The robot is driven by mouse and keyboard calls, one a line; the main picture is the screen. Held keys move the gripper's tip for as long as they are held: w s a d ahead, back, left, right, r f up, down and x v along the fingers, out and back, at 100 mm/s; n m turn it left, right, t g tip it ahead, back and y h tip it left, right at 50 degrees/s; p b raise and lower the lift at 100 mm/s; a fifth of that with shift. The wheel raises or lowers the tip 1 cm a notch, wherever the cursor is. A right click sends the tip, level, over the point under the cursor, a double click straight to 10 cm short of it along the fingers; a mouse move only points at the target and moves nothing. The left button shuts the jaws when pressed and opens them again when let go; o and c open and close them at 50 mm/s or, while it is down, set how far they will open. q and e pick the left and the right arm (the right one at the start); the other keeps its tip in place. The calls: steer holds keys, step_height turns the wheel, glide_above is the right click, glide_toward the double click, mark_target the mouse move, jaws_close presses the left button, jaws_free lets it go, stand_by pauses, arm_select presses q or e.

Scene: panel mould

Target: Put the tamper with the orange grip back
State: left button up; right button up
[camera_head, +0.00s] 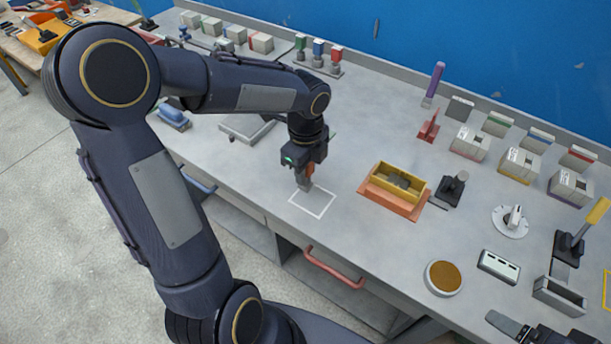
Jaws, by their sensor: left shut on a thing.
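My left gripper (308,166) is shut on the tamper with the orange grip (309,173). The tamper's grey foot (305,186) points down at the back left edge of a white outlined square (325,209) on the bench. I cannot tell whether the foot touches the bench. A rack (327,70) at the back holds tampers with green (300,42), blue (318,47) and red (336,53) grips. Part of what looks like my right gripper (510,325) shows at the bottom right edge; its fingers are unclear.
A yellow mould (380,188) on an orange base stands right of the square. A black-handled tool (452,190) is beside it. Several pale boxes line the back right. The bench between rack and square is mostly clear.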

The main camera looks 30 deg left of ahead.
arm_select(q)
steer(key=shift+f, duration=1.55)
steer(key=o, duration=1)
step_height(320, 180, up, 12)
steer(key=shift+f, duration=0.2)
steer(key=shift+s+r, duration=0.1)
steer(key=shift+r, duration=0.2)
steer(key=s+d+n+t+h, duration=0.2)
steer(key=s+n, duration=0.6)
steer(key=n, duration=0.2)
steer(key=s+d+f+n+t+h, duration=0.1)
steer(key=s+d+n+t, duration=0.1)
steer(key=s+n, duration=0.6)
steer(key=n+t, duration=0.1)
steer(key=n, duration=0.1)
steer(key=shift+s+f+n+t+h, duration=0.15)
steer(key=shift+s+n+t+h, duration=0.15)
steer(key=shift+s+n+h, duration=0.1)
